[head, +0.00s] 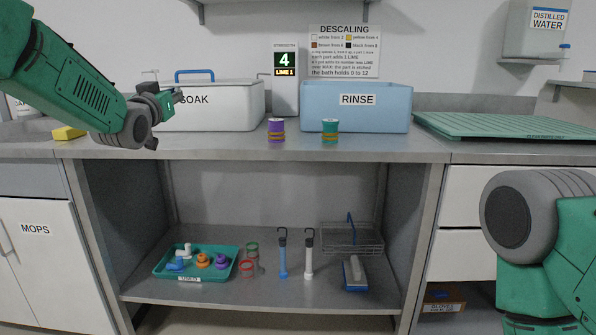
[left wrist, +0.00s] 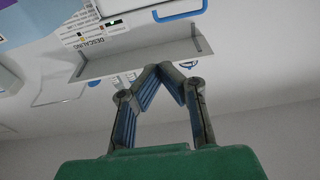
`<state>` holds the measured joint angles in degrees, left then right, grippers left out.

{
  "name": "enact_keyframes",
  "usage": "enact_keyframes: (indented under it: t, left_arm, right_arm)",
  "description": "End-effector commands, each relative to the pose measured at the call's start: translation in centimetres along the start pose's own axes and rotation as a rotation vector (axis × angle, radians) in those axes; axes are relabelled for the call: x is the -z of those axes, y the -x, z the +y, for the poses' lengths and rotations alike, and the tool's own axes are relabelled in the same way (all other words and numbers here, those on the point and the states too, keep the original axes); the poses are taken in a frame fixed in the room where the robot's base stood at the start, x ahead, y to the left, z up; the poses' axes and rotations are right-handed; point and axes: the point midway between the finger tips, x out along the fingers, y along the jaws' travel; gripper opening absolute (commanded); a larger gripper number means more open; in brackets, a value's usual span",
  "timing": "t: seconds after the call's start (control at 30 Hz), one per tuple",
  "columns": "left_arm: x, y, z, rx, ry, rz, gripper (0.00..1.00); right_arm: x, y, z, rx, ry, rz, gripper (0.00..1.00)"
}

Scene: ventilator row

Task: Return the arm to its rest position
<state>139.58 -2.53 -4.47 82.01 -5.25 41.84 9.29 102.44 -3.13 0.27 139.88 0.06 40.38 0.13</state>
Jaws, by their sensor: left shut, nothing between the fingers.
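My left arm comes in from the left in the head view, and its gripper (head: 163,101) is in front of the white SOAK bath (head: 225,118), above the counter. In the left wrist view my left gripper (left wrist: 160,68) has its fingertips together with nothing between them, against the wall and a shelf. My right arm shows at the lower right of the head view, where only its links are in the picture. The right gripper is out of the frame.
A blue RINSE bath (head: 358,120), a purple part (head: 276,130) and a green part (head: 330,130) stand on the counter (head: 300,150). A yellow sponge (head: 68,133) lies at left. The lower shelf holds a USED tray (head: 188,279), brushes and a wire basket (head: 352,238).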

Motion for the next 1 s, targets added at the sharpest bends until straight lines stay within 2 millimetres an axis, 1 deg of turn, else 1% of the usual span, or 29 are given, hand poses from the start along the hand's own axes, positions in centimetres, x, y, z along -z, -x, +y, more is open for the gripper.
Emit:
enact_keyframes:
  t: [0.03, 0.13, 0.2, 0.27, 0.37, 0.47, 0.57, 0.6, 0.67, 0.7, 0.77, 0.8, 0.87, 0.9, 0.97, 1.0]
  left_arm:
    - [-1.3, 0.2, 0.0, 0.001, 0.001, -0.021, 0.00]
    - [-3.1, 0.5, 0.0, 0.003, 0.002, -0.052, 0.00]
    - [-4.8, 1.0, 0.0, 0.004, 0.003, -0.081, 0.00]
    - [-5.9, 1.4, 0.0, 0.006, 0.003, -0.101, 0.00]
    - [-8.7, 2.3, 0.1, 0.008, 0.005, -0.149, 0.00]
    - [-12.0, 3.5, 0.1, 0.011, 0.007, -0.208, 0.00]
    - [-15.8, 5.2, 0.1, 0.015, 0.009, -0.280, 0.00]
    - [-17.7, 6.1, 0.2, 0.016, 0.009, -0.314, 0.00]
    - [-20.7, 7.7, 0.2, 0.018, 0.009, -0.373, 0.00]
    - [-22.9, 9.1, 0.3, 0.020, 0.009, -0.419, 0.00]
    - [-26.7, 11.8, 0.4, 0.022, 0.009, -0.500, 0.00]
    - [-29.2, 13.7, 0.5, 0.023, 0.010, -0.554, 0.00]
    - [-32.6, 16.8, 0.7, 0.025, 0.010, -0.637, 0.00]
    - [-34.8, 19.0, 0.8, 0.026, 0.010, -0.692, 0.00]
    - [-37.8, 22.6, 1.0, 0.027, 0.009, -0.777, 0.00]
    - [-39.6, 25.1, 1.1, 0.027, 0.009, -0.834, 0.00]
  right_arm:
    - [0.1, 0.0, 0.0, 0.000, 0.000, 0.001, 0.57]
    - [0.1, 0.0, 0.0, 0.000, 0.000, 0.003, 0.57]
    - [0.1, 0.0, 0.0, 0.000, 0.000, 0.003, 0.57]
    - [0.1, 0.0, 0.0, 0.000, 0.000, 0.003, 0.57]
    - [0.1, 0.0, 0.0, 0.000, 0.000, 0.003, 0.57]
    - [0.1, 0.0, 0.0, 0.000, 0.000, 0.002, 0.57]
    - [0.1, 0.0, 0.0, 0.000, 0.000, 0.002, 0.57]
    - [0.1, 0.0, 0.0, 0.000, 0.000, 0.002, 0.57]
    - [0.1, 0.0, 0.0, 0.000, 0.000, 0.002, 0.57]
    - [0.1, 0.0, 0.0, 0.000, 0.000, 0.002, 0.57]
    - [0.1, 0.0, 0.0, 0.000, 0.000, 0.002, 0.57]
    - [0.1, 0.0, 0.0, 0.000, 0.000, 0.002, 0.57]
    - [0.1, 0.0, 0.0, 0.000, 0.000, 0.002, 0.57]
    - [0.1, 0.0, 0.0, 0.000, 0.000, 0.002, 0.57]
    - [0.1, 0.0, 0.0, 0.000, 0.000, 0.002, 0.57]
    - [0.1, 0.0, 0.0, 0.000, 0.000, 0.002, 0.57]
